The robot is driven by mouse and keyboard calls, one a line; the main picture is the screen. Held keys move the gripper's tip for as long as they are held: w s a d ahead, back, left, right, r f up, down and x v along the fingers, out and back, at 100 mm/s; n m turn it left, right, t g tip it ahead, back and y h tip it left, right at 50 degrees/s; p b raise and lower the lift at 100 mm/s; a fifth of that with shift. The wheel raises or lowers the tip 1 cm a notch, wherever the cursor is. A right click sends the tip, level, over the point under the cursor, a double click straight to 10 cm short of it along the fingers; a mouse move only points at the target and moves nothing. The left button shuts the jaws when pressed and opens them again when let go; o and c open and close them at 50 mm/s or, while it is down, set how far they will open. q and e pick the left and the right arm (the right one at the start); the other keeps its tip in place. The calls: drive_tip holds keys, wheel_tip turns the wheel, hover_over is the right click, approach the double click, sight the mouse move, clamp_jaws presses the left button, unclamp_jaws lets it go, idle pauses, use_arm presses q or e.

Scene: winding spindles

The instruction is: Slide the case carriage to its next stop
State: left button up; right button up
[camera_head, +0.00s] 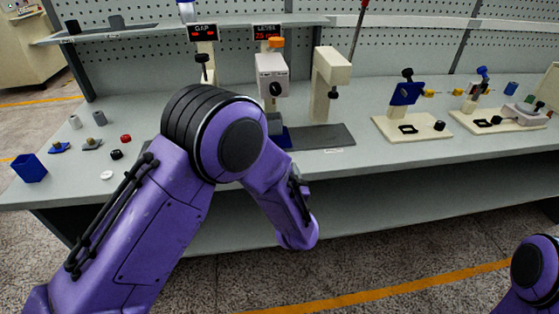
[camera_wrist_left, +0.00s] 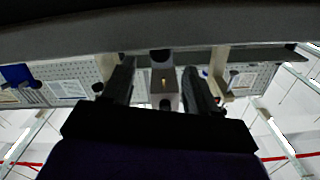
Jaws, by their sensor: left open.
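I cannot clearly pick out the case carriage. A dark flat plate (camera_head: 335,137) lies on the bench under the middle posts, with a blue piece (camera_head: 287,139) at its left, partly behind my left arm. A pale grey box with a black knob (camera_head: 271,80) stands above that spot. In the left wrist view, my left gripper (camera_wrist_left: 158,82) is open with two dark fingers apart. My left gripper is hidden in the head view. My right gripper is out of view.
Cream posts (camera_head: 330,85) stand beside the box, with "GAP" (camera_head: 202,32) and "LEVEL" displays above. Blue-topped fixtures (camera_head: 407,95) stand to the right. A blue bin (camera_head: 29,168) and several small parts lie at left. Bare bench (camera_head: 350,170) shows along the front.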

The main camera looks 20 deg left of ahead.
use_arm(q)
drive_tip(key=v, duration=0.4)
drive_tip(key=shift+s+d, duration=0.1)
drive_tip(key=shift+s, duration=0.2)
drive_tip(key=s+a+f+n+g+h, duration=0.1)
drive_tip(key=s+a+f+g+h, duration=0.15)
drive_tip(key=s+f, duration=0.45)
drive_tip(key=s+a+f+n+g+h, duration=0.1)
drive_tip(key=s+a+f+g+h, duration=0.2)
drive_tip(key=f, duration=0.8)
drive_tip(key=s+a+f+g, duration=0.2)
drive_tip(key=s+f, duration=0.1)
drive_tip(key=s, duration=0.4)
drive_tip(key=s+a+f+n+g, duration=0.1)
drive_tip(key=s+a+f+g, duration=0.1)
drive_tip(key=s, duration=0.5)
drive_tip(key=s+a+f+g, duration=0.2)
drive_tip(key=s+f, duration=0.3)
drive_tip(key=s, duration=0.3)
drive_tip(key=shift+n+g, duration=0.3)
drive_tip(key=shift+g, duration=0.05)
